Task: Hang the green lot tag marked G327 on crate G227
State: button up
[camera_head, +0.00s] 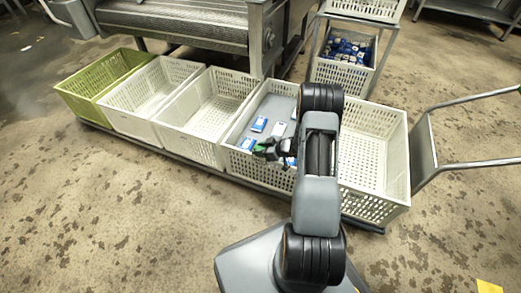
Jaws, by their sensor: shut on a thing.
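My gripper (264,152) is over the front rim of the white crate (234,157) that holds blue and white cards, and points left. It is shut on a small green piece (267,142), which looks like the green lot tag. The jaws hide most of it and its marking cannot be read. The crates stand in a row on a low trolley; no crate number is legible, so I cannot tell which is G227. I cannot tell whether the tag touches the crate.
A yellow-green crate (65,96) and two empty white crates (109,111) (165,133) stand to the left. Another empty white crate (397,187) is right of my arm, beside the trolley handle (470,105). A steel machine (190,30) stands behind.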

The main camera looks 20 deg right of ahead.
jog(key=shift+f+b, duration=0.55)
jog(key=shift+f, duration=0.4)
jog(key=shift+d+f, duration=0.15)
jog(key=shift+f, duration=0.2)
jog(key=o, duration=1)
jog(key=shift+w, duration=0.1)
jog(key=shift+o, duration=0.2)
jog(key=shift+r, duration=0.1)
jog(key=p+v, duration=0.4)
jog(key=v, duration=0.8)
jog(key=shift+p, duration=0.4)
jog(key=shift+s+d+r, duration=0.15)
jog(key=shift+s, duration=0.25)
jog(key=shift+s+d+r, duration=0.15)
jog(key=shift+s, duration=0.25)
